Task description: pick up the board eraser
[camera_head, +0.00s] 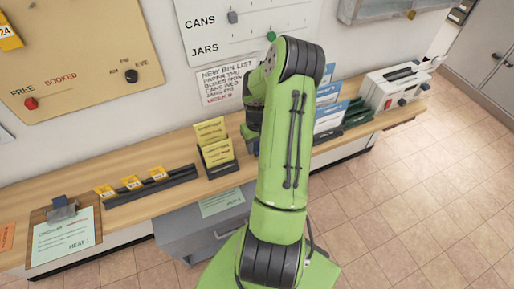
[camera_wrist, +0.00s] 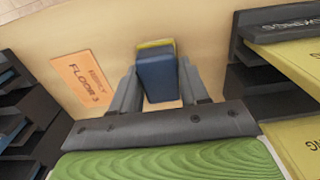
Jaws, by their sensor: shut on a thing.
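The board eraser (camera_wrist: 157,78), a dark blue block with a yellow-green strip along its far edge, shows in the wrist view between the two grey fingers of my gripper (camera_wrist: 160,88). The fingers are shut on its sides. I cannot tell whether it touches the wooden surface beyond it. In the head view my green arm covers the middle of the scene, and the eraser cannot be made out there.
An orange "FLOOR 3" card (camera_wrist: 84,80) lies left of the eraser. Dark racks (camera_wrist: 262,85) flank the gripper. On the long wooden counter (camera_head: 180,200) stand a yellow card holder (camera_head: 216,158), a clipboard (camera_head: 63,236) and a white machine (camera_head: 397,84).

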